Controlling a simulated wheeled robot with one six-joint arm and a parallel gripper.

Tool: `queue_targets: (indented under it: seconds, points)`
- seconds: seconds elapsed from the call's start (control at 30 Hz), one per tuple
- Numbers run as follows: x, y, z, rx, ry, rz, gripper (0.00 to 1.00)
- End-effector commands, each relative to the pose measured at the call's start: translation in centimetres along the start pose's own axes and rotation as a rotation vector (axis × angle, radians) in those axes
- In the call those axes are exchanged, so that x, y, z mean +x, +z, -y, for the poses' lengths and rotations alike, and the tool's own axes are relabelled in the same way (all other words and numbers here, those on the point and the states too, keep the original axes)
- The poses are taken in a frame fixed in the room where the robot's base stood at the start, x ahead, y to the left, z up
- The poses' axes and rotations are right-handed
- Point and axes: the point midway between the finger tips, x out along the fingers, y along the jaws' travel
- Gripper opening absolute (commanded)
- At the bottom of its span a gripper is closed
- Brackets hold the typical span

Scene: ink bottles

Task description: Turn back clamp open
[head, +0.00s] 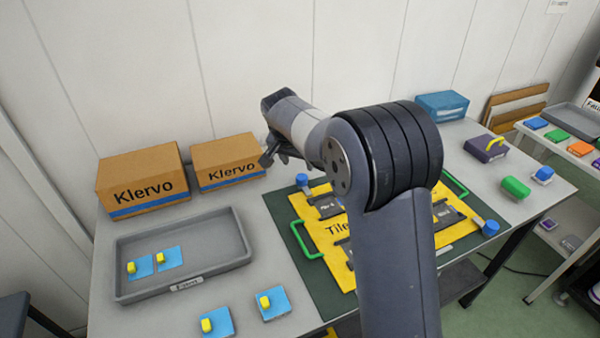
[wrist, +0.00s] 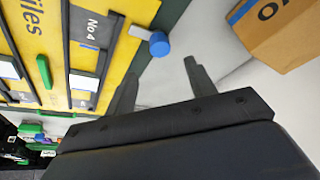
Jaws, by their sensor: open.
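The back clamp (head: 303,180) has a blue round knob and stands at the far left corner of the yellow board (head: 312,232). In the wrist view the clamp (wrist: 160,44) shows a short grey bar pointing from the knob to the yellow board's edge; whether the bar overlaps the board is hard to tell. My gripper (wrist: 163,80) is open and empty, its fingers apart over the grey table beside the knob, not touching it. In the head view my gripper (head: 270,156) hangs near the boxes, left of the clamp. A second blue clamp (head: 488,228) stands at the board's right.
Two Klervo cartons (head: 142,180) (head: 228,160) stand at the back left. A grey tray (head: 185,283) with blue cards and yellow pieces lies at the left. Green handles (head: 305,242) rise from the board. My arm covers much of the board in the head view.

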Motion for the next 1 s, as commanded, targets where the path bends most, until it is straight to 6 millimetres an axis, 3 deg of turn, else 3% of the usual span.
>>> queue_targets:
  seconds: [0.2, 0.43, 0.83, 1.0]
  points:
    - [4.4, 0.0, -0.1, -0.001, 0.002, 0.002, 0.52]
    - [7.5, 0.0, -0.1, -0.001, 0.000, 0.001, 0.52]
    - [8.3, 0.0, 0.0, -0.001, -0.001, 0.000, 0.52]
    - [8.3, 0.0, 0.0, -0.001, -0.001, 0.000, 0.39]
